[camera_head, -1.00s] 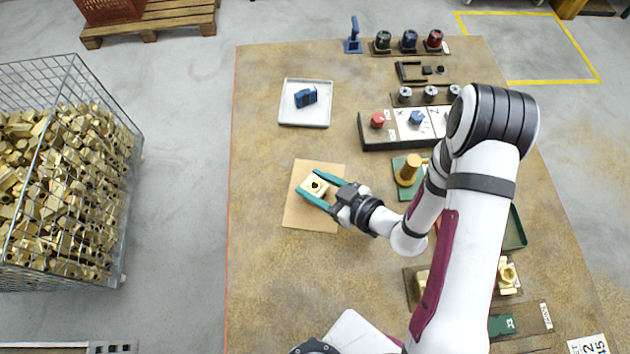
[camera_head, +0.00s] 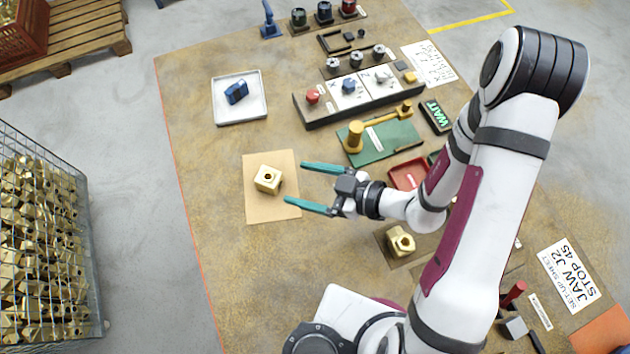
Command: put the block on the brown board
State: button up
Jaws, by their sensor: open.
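The brass block (camera_head: 268,179), with a dark hole in its face, sits on the brown board (camera_head: 272,208). The board lies flat on the table and shows bare around the block. My gripper (camera_head: 303,187) is open and empty, with its two teal fingers pointing left. Its fingertips are to the right of the block and apart from it, near the board's right edge.
A long dark holder (camera_head: 352,98) with knobs and a green plate (camera_head: 385,142) lie to the right. The table left of the board is clear.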

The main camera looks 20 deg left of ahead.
jog(key=s+d+r+n+g+h, duration=0.1)
jog(key=s+d+r+n+g, duration=0.15)
jog(key=r+n, duration=0.6)
jog(key=s+d+r+n+g+h, duration=0.1)
jog(key=s+d+r+n, duration=0.2)
jog(key=n, duration=1.1)
jog(key=s+d+r+n+t+h, duration=0.1)
jog(key=d+n+h, duration=0.3)
jog(key=n, duration=0.9)
jog(key=s+d+r+n+t+h, duration=0.2)
jog(key=d+n+h, duration=0.3)
jog(key=d+n, duration=0.5)
jog(key=r+n, duration=0.1)
jog(key=n, duration=0.2)
jog(key=shift+s+h, duration=0.25)
jog(key=shift+h, duration=0.05)
